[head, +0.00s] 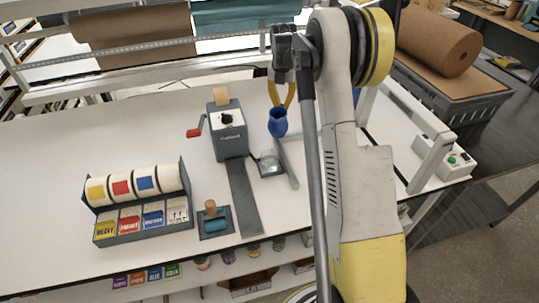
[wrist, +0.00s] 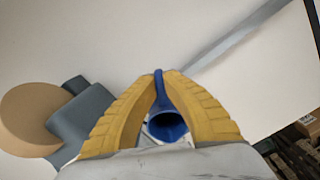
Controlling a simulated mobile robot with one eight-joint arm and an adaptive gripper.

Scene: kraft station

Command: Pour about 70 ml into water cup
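My gripper (head: 279,101) has yellow fingers pointing down and is shut on a blue jug (head: 278,124). The jug is held above the white bench and looks roughly upright in the head view. In the wrist view the jug (wrist: 167,126) shows its dark round mouth, with its narrow blue part (wrist: 159,88) between the fingertips. A clear cup (head: 268,157) stands on a small dark plate (head: 272,173), just below and slightly left of the jug. The cup is mostly hidden behind the gripper in the wrist view. The water level inside the jug and cup cannot be made out.
A grey machine with a red crank (head: 228,130) stands left of the cup. A grey strip (head: 243,203) runs forward from it. A roll holder (head: 142,205) and a wooden-handled tool (head: 212,218) sit further left. A control box (head: 447,158) is at the right edge.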

